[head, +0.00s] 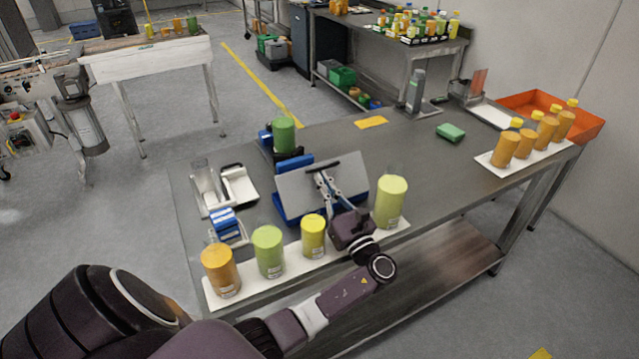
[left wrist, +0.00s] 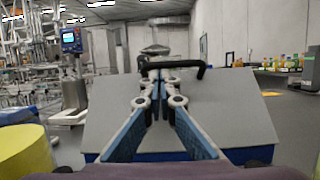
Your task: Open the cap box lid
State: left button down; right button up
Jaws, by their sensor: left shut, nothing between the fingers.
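The cap box (head: 283,212) is blue and stands on the steel table, with a flat grey lid (head: 294,193) that slopes up and away from my arm. The lid also fills the middle of the left wrist view (left wrist: 235,115), with a black handle (left wrist: 201,71) along its top edge. My left gripper (head: 321,177) is shut and empty, in front of the lid, its fingertips near the handle (left wrist: 157,72). I cannot tell whether the fingertips touch the handle. The gripper hides part of the lid, and the box's inside is hidden. My right gripper is not in view.
Orange, green and yellow containers (head: 268,251) stand in a row on a white strip along the near edge, close to my left arm. A yellow-green container (head: 391,202) is right of the gripper. Orange bottles (head: 505,150) stand far right. The table's middle right is mostly clear.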

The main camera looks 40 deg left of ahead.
pick_arm(q)
jog(key=shift+s+d+r, duration=0.15)
jog(key=shift+s+d, duration=0.15)
jog(key=shift+d, duration=0.35)
jog(key=shift+s+d+f+p, duration=0.2)
jog(key=shift+s+d+p, duration=0.1)
jog(key=shift+d, duration=0.3)
dwell(0.6)
